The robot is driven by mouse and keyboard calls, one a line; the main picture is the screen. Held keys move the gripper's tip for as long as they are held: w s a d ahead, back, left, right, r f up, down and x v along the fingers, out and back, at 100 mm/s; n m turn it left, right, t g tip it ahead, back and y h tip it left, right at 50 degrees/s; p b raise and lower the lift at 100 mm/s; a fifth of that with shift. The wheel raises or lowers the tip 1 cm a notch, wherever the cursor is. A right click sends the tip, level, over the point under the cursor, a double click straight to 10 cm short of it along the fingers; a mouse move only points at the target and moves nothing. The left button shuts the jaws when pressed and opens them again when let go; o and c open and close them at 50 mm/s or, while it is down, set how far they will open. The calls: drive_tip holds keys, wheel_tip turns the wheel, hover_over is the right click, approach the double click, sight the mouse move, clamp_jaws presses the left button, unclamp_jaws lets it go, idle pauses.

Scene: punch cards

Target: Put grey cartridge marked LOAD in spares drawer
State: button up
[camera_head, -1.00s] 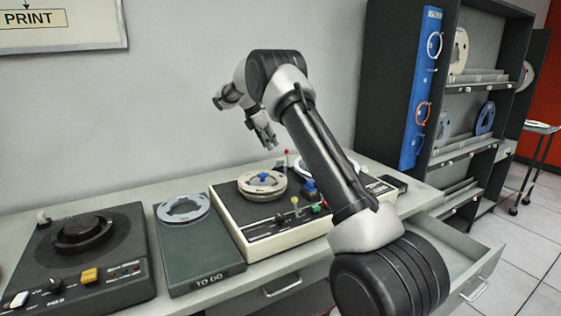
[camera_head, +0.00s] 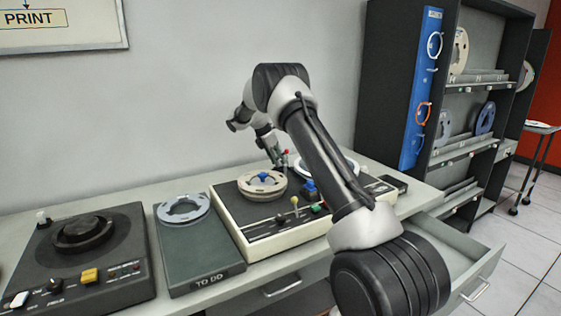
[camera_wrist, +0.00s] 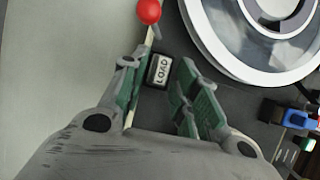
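In the head view this cartridge (camera_head: 345,166) is partly hidden by my arm. In the head view my gripper (camera_head: 278,162) is low over the machine's back edge. An open drawer (camera_head: 478,262) is at the right, below the desk; its label does not show.
A red-knobbed lever (camera_wrist: 148,11) stands close to my fingers. The machine (camera_head: 262,243) also bears a beige reel (camera_head: 250,190) and several small levers. A grey ring (camera_head: 172,217) lies on the TO DO tray (camera_head: 200,255). A rack (camera_head: 455,157) stands at the right.

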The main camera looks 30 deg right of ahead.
drive_tip(key=c, duration=0.6)
drive_tip(key=shift+r, duration=3.05)
drive_tip(key=shift+c, duration=0.2)
